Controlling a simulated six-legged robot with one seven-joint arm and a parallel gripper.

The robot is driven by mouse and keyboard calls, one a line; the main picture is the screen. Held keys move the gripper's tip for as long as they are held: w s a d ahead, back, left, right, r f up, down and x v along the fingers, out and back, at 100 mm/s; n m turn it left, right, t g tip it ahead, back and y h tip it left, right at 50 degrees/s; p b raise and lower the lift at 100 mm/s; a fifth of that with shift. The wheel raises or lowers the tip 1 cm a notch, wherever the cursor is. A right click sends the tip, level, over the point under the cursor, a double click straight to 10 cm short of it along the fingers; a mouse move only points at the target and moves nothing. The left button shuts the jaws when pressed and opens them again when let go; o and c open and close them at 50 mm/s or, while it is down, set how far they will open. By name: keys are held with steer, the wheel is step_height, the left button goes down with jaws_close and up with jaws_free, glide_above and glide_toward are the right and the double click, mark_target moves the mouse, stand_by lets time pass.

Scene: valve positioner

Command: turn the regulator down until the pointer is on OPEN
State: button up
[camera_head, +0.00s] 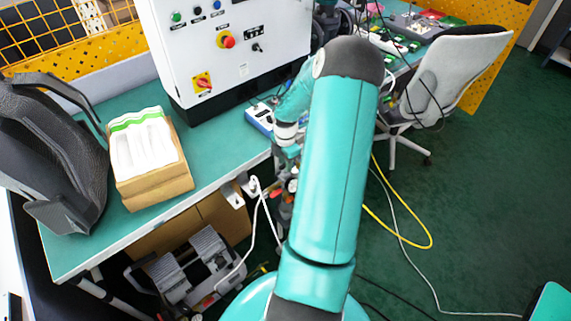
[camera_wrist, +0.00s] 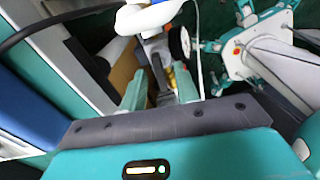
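My gripper (camera_wrist: 158,84) shows in the wrist view as two teal fingers standing apart, with a gap between them. Beyond the gap are a grey and dark fitting (camera_wrist: 152,50), a round white-faced gauge (camera_wrist: 180,41) and brass-coloured parts. I cannot tell which part is the regulator, nor whether a finger touches anything. The pointer and the OPEN mark cannot be made out in either view. In the head view my arm hides most of the fittings at the table's front edge, and the gripper's fingers are not clear there.
A green-topped table (camera_head: 222,158) carries a white control cabinet (camera_head: 236,52), an open cardboard box (camera_head: 151,165) and a black backpack (camera_head: 50,150). A grey chair (camera_head: 450,72) stands at the right. Yellow (camera_head: 425,243) and white cables lie on the green floor. A white hose (camera_head: 264,208) hangs beside the fittings.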

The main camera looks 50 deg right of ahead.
step_height(320, 180, up, 12)
steer(key=shift+r, duration=0.15)
stand_by(0.7)
steer(key=w+a+r+m+t+h, duration=0.1)
steer(key=w+a+r+m, duration=0.15)
steer(key=a+r, duration=0.7)
steer(key=w+a+r+m+t+h, duration=0.15)
steer(key=a+r+m, duration=0.35)
steer(key=a, duration=0.8)
steer(key=s+a+r+m+t+y, duration=0.1)
steer(key=s+a+r+m, duration=0.2)
steer(key=a, duration=0.6)
steer(key=s+a+r+m+t+y, duration=0.1)
steer(key=s+a+r+m+t, duration=0.1)
steer(key=s+a, duration=0.6)
steer(key=shift+a+r+m, duration=0.65)
steer(key=shift+a+r, duration=0.1)
steer(key=shift+r, duration=0.2)
steer(key=shift+d+y, duration=0.15)
steer(key=shift+y, duration=0.1)
